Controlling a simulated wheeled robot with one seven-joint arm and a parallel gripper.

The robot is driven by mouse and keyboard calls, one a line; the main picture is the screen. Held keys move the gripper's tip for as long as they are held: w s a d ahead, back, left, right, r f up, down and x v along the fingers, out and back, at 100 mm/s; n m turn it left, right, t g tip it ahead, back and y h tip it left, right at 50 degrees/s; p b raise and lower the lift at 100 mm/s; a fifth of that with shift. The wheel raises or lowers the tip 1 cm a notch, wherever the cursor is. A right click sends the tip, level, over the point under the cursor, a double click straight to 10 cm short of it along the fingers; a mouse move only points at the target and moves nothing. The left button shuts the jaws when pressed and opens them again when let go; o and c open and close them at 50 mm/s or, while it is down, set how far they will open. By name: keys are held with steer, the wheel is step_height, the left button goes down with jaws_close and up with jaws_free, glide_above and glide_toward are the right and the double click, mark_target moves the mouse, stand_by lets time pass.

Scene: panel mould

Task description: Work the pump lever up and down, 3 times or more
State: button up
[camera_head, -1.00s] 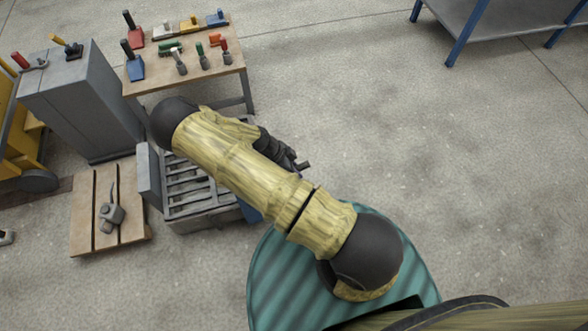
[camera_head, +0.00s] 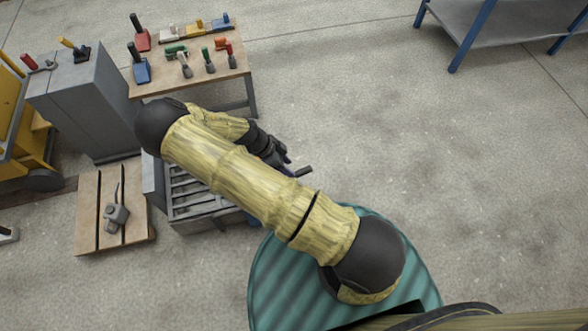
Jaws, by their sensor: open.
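My gripper (camera_head: 281,158) is dark and partly hidden behind my yellow arm, over the right side of the grey slatted mould (camera_head: 196,222). Its jaws are open. A short dark bar (camera_head: 303,171) sticks out to the right, just beyond the gripper. It looks like the end of the pump lever, but I cannot tell whether the fingers are around it or only beside it. A bit of blue (camera_head: 254,219) shows below my arm at the mould's right edge; it may be the pump body. The rest of the lever is hidden by my arm.
A wooden pallet (camera_head: 88,215) with a grey tool (camera_head: 117,214) lies left of the mould. A grey cabinet (camera_head: 90,105) and a workbench (camera_head: 240,68) with several coloured tools stand behind. A blue-legged table (camera_head: 490,25) is at the upper right. The floor on the right is clear.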

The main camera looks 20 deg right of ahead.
steer(key=p+v, duration=0.2)
steer(key=v, duration=0.8)
steer(key=shift+a+r, duration=0.2)
steer(key=shift+c, duration=0.4)
steer(key=c, duration=0.4)
steer(key=shift+d+r, duration=0.15)
steer(key=shift+r, duration=0.1)
steer(key=c, duration=0.4)
steer(key=r+n+y, duration=0.1)
steer(key=s+d+r+n+y, duration=0.1)
steer(key=r, duration=0.1)
steer(key=d+r+n, duration=0.1)
steer(key=r, duration=0.1)
steer(key=shift+s+d+r+n+y, duration=0.2)
steer(key=shift+s+n+y, duration=0.1)
steer(key=shift+s+y, duration=0.1)
jaws_close()
steer(key=s+d+r+n+t+y, duration=0.1)
steer(key=s+d+r+n+t, duration=0.1)
steer(key=r+n, duration=0.5)
steer(key=s+d+r+n+t+y, duration=0.2)
steer(key=s+r+n, duration=0.5)
steer(key=r, duration=0.4)
steer(key=shift+d+r+n+t, duration=0.4)
steer(key=shift+d+t, duration=0.1)
steer(key=shift+d, duration=0.65)
steer(key=shift+s+a, duration=0.1)
steer(key=shift+s, duration=0.05)
